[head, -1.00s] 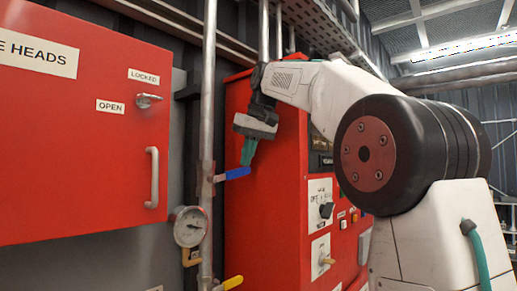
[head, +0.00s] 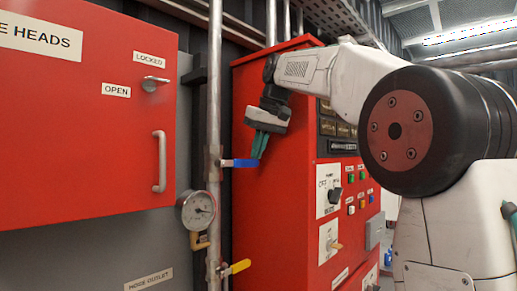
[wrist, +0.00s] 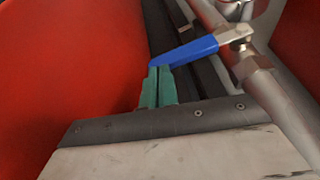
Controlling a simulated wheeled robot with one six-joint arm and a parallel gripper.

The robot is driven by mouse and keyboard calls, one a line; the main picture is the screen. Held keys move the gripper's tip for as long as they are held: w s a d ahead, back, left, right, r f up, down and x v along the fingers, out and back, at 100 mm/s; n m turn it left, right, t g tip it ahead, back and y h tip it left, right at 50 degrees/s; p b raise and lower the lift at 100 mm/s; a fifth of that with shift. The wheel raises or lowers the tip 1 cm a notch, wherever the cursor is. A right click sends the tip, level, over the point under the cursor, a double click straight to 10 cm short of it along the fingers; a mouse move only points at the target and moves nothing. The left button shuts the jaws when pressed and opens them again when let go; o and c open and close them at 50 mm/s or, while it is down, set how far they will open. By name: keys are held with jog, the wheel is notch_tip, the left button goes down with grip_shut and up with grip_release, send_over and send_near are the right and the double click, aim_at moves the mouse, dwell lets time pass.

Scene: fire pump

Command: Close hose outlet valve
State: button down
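A lever valve with a blue handle (head: 240,163) sits on the vertical grey pipe; the handle points right, roughly level. It also shows in the wrist view (wrist: 185,51). My gripper (head: 258,154) hangs above the handle's free end, its green fingers pointing down. In the wrist view the fingers (wrist: 157,72) are close together, with their tips at the handle's end. I cannot tell whether they touch it, and no grip on it shows. Lower on the pipe is a yellow handle (head: 236,268). A "HOSE OUTLET" label (head: 149,280) is at the bottom left.
A pressure gauge (head: 197,211) is on the pipe (head: 214,120) below the blue handle. A red cabinet (head: 85,110) stands at left. A red control panel (head: 272,215) with knobs and buttons stands close behind my gripper. A dark gap lies behind the pipe.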

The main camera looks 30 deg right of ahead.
jog(key=shift+w+f, duration=0.1)
jog(key=shift+f, duration=0.35)
jog(key=v, duration=0.8)
jog(key=shift+r, duration=0.35)
jog(key=s+a+f+g, duration=0.1)
jog(key=s+a+f, duration=0.1)
jog(key=s+f, duration=0.8)
jog(key=s+a+f+m+g+h, duration=0.1)
jog(key=s+a+f, duration=0.2)
jog(key=s+f, duration=0.8)
jog(key=s+a+f, duration=0.2)
jog(key=s+f, duration=0.9)
jog(key=f, duration=0.9)
jog(key=shift+s+a+m+g+h, duration=0.2)
jog(key=shift+a+m+g+h, duration=0.1)
jog(key=shift+a+g, duration=0.1)
jog(key=shift+a, duration=0.1)
